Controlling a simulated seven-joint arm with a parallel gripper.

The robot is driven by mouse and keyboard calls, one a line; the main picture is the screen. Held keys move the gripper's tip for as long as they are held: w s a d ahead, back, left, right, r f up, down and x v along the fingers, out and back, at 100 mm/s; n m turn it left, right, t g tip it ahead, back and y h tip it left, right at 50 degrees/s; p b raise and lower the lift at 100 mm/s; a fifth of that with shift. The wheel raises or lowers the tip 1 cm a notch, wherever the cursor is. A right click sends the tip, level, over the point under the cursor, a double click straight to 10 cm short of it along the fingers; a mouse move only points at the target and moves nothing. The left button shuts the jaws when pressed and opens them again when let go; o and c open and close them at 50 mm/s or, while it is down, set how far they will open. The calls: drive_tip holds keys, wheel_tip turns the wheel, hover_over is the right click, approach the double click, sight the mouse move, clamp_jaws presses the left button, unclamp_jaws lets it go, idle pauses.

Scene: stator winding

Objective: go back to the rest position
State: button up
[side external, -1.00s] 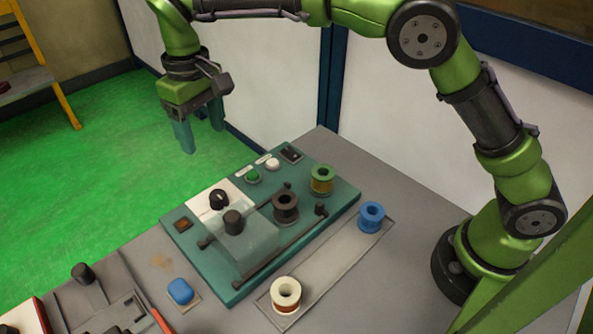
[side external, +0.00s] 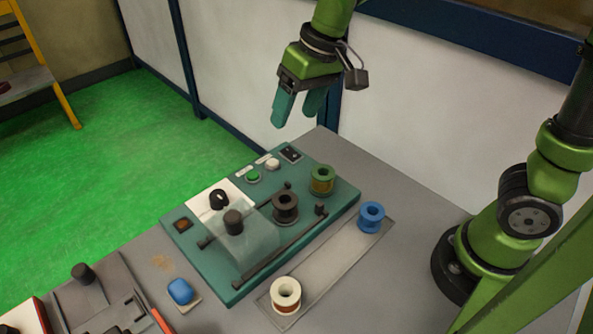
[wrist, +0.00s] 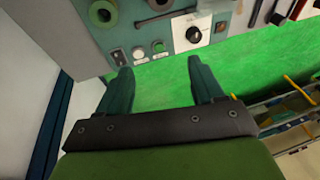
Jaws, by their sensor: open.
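My gripper (side external: 297,108) is up in the air above the far end of the teal winding machine (side external: 190,240). Its two teal fingers point down and are apart, with nothing between them. In the wrist view my gripper (wrist: 158,78) also shows open and empty, with the machine's panel (wrist: 125,20) and green floor beyond the fingertips.
The machine carries a green spool (side external: 322,180), a dark spool (side external: 285,207) and a clear cover (side external: 250,245). A blue spool (side external: 371,217) and a white spool (side external: 286,294) stand in a grey tray (side external: 335,258).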

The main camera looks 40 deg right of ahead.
drive_tip(key=s+d+r+m+t, duration=0.1)
drive_tip(key=s+d+m+t, duration=0.2)
drive_tip(key=s+d, duration=0.6)
drive_tip(key=shift+s+d+r+m+t, duration=0.15)
drive_tip(key=shift+s+d+m+t, duration=0.45)
drive_tip(key=shift+s, duration=1.1)
